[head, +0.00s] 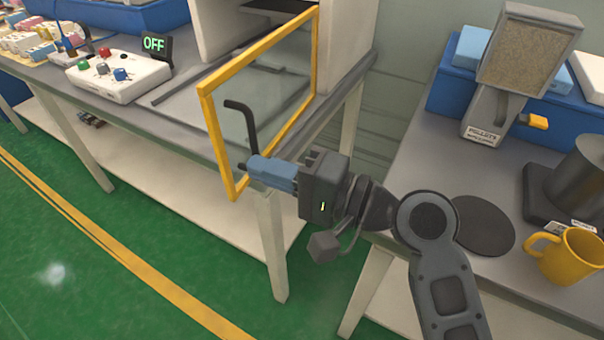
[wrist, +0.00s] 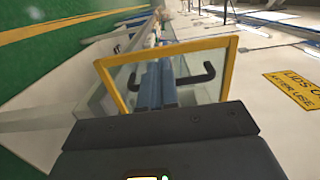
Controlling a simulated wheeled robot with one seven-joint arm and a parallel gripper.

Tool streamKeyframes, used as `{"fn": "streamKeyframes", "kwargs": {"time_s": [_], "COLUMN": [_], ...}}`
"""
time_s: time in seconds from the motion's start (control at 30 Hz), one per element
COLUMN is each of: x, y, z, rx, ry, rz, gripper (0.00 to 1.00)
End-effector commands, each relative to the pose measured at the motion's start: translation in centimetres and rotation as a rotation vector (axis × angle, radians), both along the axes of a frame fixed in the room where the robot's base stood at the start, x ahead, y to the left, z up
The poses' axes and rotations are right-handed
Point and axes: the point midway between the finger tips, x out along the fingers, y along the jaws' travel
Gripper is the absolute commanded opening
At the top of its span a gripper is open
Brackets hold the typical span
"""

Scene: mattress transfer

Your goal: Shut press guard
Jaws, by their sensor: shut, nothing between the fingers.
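The press guard (head: 204,115) is a clear pane in a yellow frame, standing swung out from the front of the white press housing (head: 345,35). It has a dark bent handle (head: 243,112) on its pane. My gripper (head: 250,165) has blue fingers, which are shut and empty. They are at the lower part of the guard, close to the handle's lower end; I cannot tell whether they touch it. In the wrist view the yellow frame (wrist: 230,65) surrounds the blue fingers (wrist: 155,85), with the dark handle (wrist: 208,75) just to their right.
On the right table are a pellet dispenser (head: 500,95), a dark round mat (head: 482,225) and a yellow mug (head: 572,258). Green floor is open at lower left.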

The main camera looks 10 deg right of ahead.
Motion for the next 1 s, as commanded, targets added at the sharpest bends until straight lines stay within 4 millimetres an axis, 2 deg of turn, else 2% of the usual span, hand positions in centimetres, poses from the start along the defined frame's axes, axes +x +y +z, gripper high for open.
{"fn": "streamKeyframes", "kwargs": {"time_s": [0.1, 0.3, 0.83, 1.0], "x": [1.1, 2.2, 2.5, 2.9], "y": [1.8, 3.4, 3.9, 4.9], "z": [0.1, 0.0, 0.0, 0.2], "rx": [-0.001, -0.001, -0.001, -0.002], "ry": [0.0, 0.0, 0.0, 0.0], "rz": [0.002, 0.001, -0.003, -0.029], "gripper": [0.0, 0.0, 0.0, 0.0]}}
